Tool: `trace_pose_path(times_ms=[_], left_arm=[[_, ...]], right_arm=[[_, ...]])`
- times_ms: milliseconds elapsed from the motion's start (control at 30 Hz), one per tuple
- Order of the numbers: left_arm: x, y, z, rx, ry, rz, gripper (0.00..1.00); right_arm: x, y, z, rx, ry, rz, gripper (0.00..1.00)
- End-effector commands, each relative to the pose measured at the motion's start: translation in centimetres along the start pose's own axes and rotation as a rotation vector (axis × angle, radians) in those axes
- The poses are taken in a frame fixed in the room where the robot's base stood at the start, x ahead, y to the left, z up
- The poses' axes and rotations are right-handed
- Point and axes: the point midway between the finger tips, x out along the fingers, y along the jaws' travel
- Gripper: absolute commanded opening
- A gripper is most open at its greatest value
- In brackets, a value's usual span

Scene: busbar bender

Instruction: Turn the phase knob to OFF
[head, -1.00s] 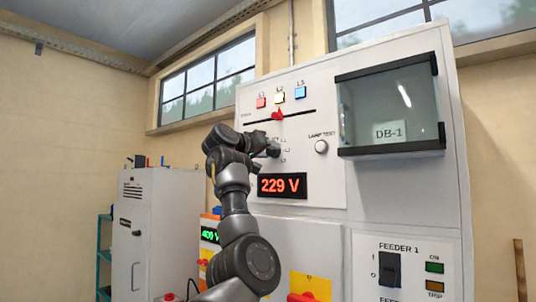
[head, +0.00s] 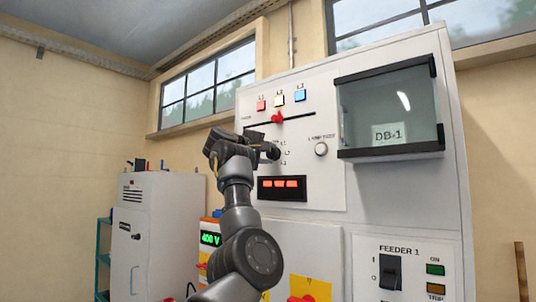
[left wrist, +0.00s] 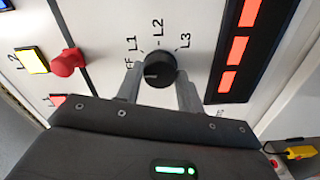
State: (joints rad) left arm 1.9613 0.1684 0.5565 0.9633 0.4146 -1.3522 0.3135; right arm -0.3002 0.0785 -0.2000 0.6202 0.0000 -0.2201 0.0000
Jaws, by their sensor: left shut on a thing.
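The phase knob (left wrist: 160,66) is a round black knob on the white panel, with OFF (partly hidden), L1, L2 and L3 printed around it. In the left wrist view, its pale pointer mark lies at the lower left, on the side of the partly covered OFF label (left wrist: 129,64). My left gripper (left wrist: 160,80) is shut on the knob, one finger on each side. In the head view my left gripper (head: 266,151) is at the panel and mostly covers the knob. My right gripper is not in view.
The panel's display (head: 282,188) shows three red bars. Above the knob are a red slider knob (head: 277,118) and red, yellow and blue lamps. A lamp test button (head: 321,149) is to the right. A glass-fronted DB-1 box (head: 390,155) juts out further right.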

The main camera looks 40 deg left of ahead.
Motion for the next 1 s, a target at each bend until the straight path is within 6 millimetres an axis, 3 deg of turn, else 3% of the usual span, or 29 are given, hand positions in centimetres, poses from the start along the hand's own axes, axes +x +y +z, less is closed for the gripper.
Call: trace_pose_path(times_ms=[767, 800, 933, 1000], left_arm=[[-0.03, 0.03, -0.07, -0.097, 0.002, 0.001, 0.15], [-0.03, 0.03, -0.07, -0.097, 0.002, 0.001, 0.43], [-0.03, 0.03, -0.05, -0.096, 0.002, 0.001, 0.59], [-0.02, 0.02, -0.04, -0.095, 0.001, 0.001, 0.59]], right_arm=[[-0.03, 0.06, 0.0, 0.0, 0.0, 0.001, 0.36], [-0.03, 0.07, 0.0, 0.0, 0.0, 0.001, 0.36], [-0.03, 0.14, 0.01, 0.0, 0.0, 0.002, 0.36], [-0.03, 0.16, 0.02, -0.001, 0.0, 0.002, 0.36]])
